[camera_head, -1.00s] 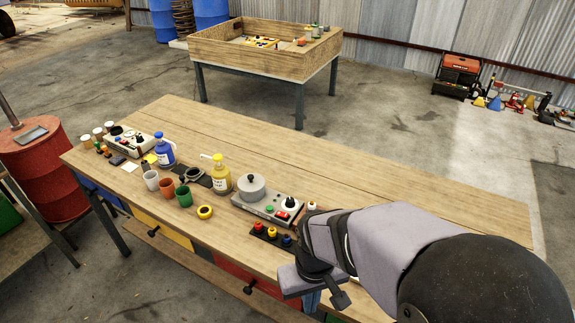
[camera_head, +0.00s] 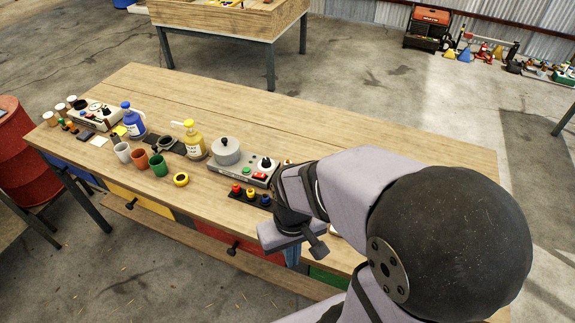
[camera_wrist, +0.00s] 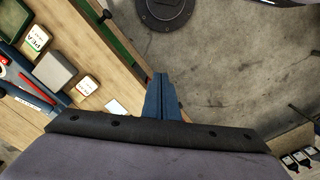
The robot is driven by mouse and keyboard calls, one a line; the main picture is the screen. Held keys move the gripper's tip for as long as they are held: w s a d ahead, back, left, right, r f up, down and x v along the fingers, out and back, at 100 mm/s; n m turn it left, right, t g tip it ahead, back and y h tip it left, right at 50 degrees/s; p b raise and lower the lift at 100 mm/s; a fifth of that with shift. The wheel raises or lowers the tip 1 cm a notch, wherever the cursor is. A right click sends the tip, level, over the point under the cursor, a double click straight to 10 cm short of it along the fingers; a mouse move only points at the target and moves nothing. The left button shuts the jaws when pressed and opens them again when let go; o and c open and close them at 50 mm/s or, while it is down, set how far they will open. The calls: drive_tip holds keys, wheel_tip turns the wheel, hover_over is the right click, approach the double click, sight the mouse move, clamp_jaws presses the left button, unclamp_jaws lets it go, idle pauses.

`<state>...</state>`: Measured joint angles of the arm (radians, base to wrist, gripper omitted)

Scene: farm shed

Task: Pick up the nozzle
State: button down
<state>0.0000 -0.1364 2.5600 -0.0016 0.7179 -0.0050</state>
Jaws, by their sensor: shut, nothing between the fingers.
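I cannot make out a nozzle for certain in either view. My gripper has blue fingers that show below the wrist at the bench's front edge in the head view (camera_head: 292,256). In the wrist view the blue fingers (camera_wrist: 161,98) are together, with nothing seen between them. They point past the edge of the wooden bench (camera_head: 330,135), over the concrete floor. My arm hides the bench's right front part in the head view.
Cups, a yellow pump bottle (camera_head: 194,140), a blue pump bottle (camera_head: 132,119) and a hotplate with a grey pot (camera_head: 226,151) stand on the bench's left half. In the wrist view a grey box (camera_wrist: 56,70) lies near labelled containers. The bench's back right is clear.

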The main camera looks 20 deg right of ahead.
drive_tip(key=c, duration=1.4)
unclamp_jaws()
drive_tip(key=shift+c, duration=0.2)
drive_tip(key=n+t+y+b, duration=0.2)
drive_tip(key=n+b, duration=0.3)
drive_tip(key=n, duration=0.2)
hover_over(289, 161)
drive_tip(key=s+d, duration=0.1)
drive_tip(key=shift+f, duration=2.8)
drive_tip(key=shift+s+a+f+p, duration=0.15)
drive_tip(key=shift+f+p, duration=0.35)
drive_tip(key=shift+p, duration=0.4)
drive_tip(key=shift+t, duration=0.3)
drive_tip(key=shift+p+x, duration=1)
drive_tip(key=shift+x, duration=1.1)
